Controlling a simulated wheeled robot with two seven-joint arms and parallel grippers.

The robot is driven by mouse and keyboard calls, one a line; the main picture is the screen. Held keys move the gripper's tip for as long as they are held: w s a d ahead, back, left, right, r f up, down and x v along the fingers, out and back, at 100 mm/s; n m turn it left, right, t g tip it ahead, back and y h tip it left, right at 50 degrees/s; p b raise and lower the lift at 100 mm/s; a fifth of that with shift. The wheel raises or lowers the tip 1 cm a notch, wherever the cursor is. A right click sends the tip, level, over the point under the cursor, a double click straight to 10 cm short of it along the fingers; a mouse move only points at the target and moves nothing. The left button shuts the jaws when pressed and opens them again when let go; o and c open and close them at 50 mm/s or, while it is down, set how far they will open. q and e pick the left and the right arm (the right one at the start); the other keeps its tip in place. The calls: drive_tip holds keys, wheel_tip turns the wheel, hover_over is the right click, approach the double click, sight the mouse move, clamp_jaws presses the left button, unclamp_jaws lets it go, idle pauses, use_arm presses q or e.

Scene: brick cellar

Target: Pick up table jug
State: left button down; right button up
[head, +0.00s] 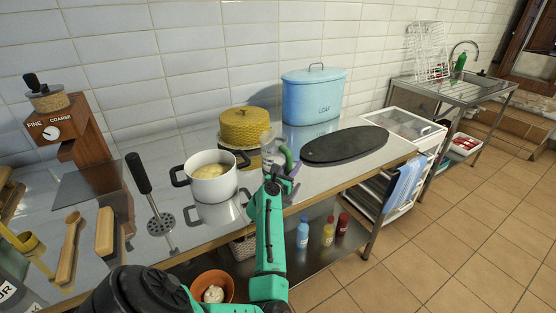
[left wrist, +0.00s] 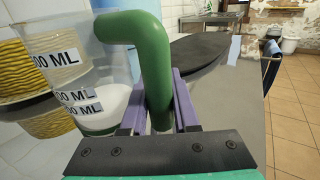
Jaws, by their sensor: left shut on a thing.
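The table jug (head: 268,150) is clear, with ML markings and a green handle, near the counter's front edge. In the left wrist view the jug (left wrist: 68,70) stands at left, with something white low inside it. My left gripper (head: 283,180) reaches it from the front. Its purple fingers (left wrist: 160,105) are shut on the green handle, one on each side. I cannot tell whether the jug's base touches the counter. My right gripper is not in view.
A white pot (head: 212,187) stands left of the jug, and a yellow woven container (head: 243,128) is behind it. A dark oval board (head: 345,146) lies to the right. A blue loaf bin (head: 312,98) stands farther back. Bottles (head: 327,232) stand on the lower shelf.

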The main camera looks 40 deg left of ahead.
use_arm(q)
drive_tip(key=shift+r, duration=0.1)
idle(0.5)
drive_tip(key=shift+r+p, duration=0.3)
drive_tip(key=shift+r, duration=0.5)
wheel_tip(320, 180, up, 24)
drive_tip(key=p, duration=0.9)
drive_tip(key=shift+r, duration=0.2)
drive_tip(key=shift+f, duration=0.1)
